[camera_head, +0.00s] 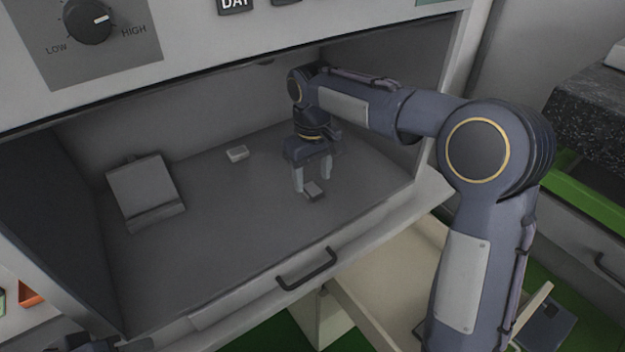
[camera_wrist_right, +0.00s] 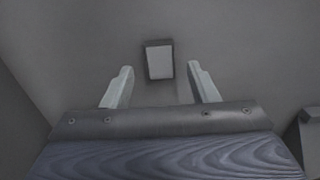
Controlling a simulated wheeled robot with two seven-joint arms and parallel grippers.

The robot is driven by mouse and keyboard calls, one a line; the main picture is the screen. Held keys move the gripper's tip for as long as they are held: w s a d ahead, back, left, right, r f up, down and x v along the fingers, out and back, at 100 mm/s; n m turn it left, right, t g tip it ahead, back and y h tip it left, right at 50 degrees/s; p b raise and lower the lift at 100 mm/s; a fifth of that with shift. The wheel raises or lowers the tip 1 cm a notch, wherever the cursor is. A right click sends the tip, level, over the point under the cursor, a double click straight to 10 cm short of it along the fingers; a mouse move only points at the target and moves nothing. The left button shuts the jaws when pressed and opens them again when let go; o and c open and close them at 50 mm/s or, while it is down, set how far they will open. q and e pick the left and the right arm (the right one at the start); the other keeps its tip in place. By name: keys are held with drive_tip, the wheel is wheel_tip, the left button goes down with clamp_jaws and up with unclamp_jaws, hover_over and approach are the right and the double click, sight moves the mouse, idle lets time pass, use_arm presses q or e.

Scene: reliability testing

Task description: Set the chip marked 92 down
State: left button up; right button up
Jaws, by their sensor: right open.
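A small grey chip (camera_head: 314,191) lies on the floor of the open grey chamber, below the fingertips of my right gripper (camera_head: 312,184). In the right wrist view the chip (camera_wrist_right: 159,61) has a pale top face and dark sides, and sits apart from both fingers, just past the gap between them. My right gripper (camera_wrist_right: 161,87) is open and empty. No number can be read on the chip. A second small chip-like block (camera_head: 237,153), paler, lies farther back to the left. Part of my left gripper (camera_head: 95,344) shows at the bottom left edge; its jaws are unclear.
A grey tilted stand (camera_head: 145,188) is at the chamber's left. The chamber (camera_head: 225,220) has walls at both sides and a panel with a dial (camera_head: 88,20) above. A dark handle (camera_head: 307,270) is on its front. The floor between stand and chip is clear.

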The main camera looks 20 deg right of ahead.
sight(312, 188)
wheel_tip(312, 188, up, 5)
drive_tip(key=shift+r+p, duration=0.1)
drive_tip(key=shift+p, duration=0.3)
